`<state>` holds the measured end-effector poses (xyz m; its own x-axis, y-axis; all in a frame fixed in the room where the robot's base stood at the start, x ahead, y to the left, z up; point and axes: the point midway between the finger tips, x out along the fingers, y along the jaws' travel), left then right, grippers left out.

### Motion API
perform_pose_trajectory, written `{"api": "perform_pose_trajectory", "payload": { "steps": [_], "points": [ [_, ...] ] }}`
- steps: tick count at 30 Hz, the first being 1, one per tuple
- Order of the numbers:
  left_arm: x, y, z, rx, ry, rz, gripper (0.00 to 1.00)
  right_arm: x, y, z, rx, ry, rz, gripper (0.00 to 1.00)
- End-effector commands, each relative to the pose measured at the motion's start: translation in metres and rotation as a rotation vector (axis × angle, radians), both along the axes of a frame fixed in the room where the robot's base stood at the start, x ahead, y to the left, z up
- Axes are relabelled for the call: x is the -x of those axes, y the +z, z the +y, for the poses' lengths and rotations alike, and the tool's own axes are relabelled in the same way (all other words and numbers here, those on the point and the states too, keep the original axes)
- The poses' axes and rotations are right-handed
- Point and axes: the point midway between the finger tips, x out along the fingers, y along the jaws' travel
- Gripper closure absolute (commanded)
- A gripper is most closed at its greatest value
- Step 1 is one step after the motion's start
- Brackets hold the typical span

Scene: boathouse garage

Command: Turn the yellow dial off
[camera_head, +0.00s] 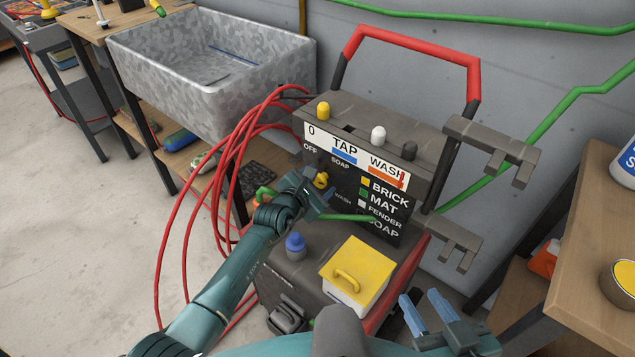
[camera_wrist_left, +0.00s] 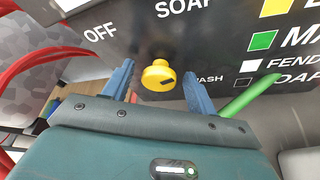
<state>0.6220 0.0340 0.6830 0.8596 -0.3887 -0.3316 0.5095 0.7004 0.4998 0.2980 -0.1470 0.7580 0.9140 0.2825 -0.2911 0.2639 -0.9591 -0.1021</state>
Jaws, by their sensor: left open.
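The yellow dial (camera_head: 321,180) sits on the dark front panel of the washer machine. In the left wrist view the dial (camera_wrist_left: 158,74) is a round yellow knob with a dark mark on its lower right side, toward the WASH label (camera_wrist_left: 209,79). The OFF label (camera_wrist_left: 100,33) is up and left of it, and SOAP is above. My left gripper (camera_wrist_left: 159,70) is open, with one blue finger on each side of the dial; I cannot tell if they touch it. In the head view my left gripper partly covers the dial area. My right gripper (camera_head: 421,297) is open and empty, low at the right.
A yellow-lidded box (camera_head: 357,268) and a blue-capped bottle (camera_head: 295,246) stand on the machine's lower ledge. Red hoses (camera_head: 190,225) loop at its left. Yellow, white and dark knobs top the panel. A dark bracket (camera_head: 490,145) juts out right. A wooden table (camera_head: 590,235) stands far right.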

Motion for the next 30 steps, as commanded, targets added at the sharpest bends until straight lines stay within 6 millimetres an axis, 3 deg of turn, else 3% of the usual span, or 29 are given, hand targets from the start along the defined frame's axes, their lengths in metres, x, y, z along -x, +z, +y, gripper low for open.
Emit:
{"api": "perform_pose_trajectory", "payload": {
  "steps": [2,18,30],
  "points": [
    [0.0,0.0002,0.0,0.0,0.0,0.0,0.43,0.0,-0.0001,-0.0002,0.002,0.001,-0.001,0.64],
    [0.0003,-0.0001,0.0004,0.0,0.0,0.0,0.85,-0.0006,-0.0019,0.0006,0.0,0.001,0.003,0.64],
    [-0.0006,0.0017,0.0022,0.08,0.001,0.059,0.85,-0.0014,-0.0004,0.0031,-0.011,-0.003,0.015,0.64]
  ]
}}
